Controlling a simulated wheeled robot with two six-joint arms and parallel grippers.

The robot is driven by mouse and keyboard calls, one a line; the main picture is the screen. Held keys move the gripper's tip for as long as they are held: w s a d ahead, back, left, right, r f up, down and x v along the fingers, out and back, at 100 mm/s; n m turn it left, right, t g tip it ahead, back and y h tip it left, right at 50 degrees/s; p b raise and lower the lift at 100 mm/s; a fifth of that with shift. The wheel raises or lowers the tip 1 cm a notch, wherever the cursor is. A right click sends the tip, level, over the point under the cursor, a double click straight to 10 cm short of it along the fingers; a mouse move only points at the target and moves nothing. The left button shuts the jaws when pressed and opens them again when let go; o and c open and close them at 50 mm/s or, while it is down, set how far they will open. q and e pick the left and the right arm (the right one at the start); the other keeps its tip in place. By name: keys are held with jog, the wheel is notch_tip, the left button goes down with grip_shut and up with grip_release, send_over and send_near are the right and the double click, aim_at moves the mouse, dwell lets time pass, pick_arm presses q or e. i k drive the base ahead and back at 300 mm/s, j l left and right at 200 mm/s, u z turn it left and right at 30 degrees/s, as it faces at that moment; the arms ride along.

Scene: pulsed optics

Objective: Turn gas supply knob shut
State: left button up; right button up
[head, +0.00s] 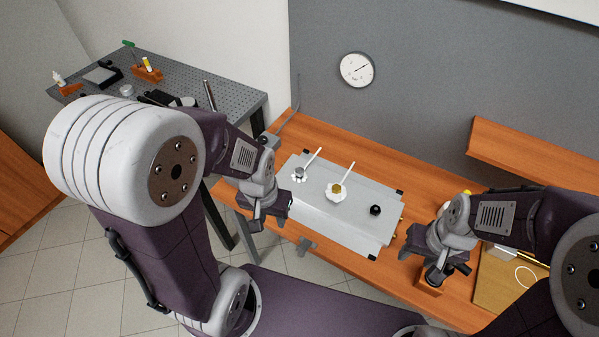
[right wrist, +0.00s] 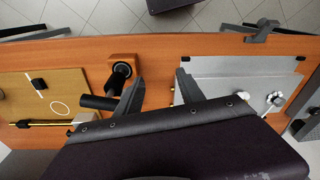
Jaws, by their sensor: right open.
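A pale metal plate (head: 330,222) lies on the wooden bench and bears three knobs. They are a silver one with a white lever (head: 299,174), a brass one with a white lever (head: 336,189) and a small black one (head: 375,210). I cannot read any label that tells which is the gas supply. The black knob (right wrist: 237,100) also shows in the right wrist view. My right gripper (head: 436,268) is open and empty, right of the plate; its spread fingers (right wrist: 160,92) show over bare bench. My left gripper (head: 271,222) hangs by the plate's left end; its jaw opening is unclear.
An orange block with a black cylinder (right wrist: 122,69) stands close beside my right gripper. Beyond it lies a tan board (right wrist: 50,92). A round gauge (head: 357,69) hangs on the grey wall. A perforated side table (head: 190,85) holds small tools.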

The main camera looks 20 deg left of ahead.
aim_at(263, 140)
jog(key=u, duration=1.15)
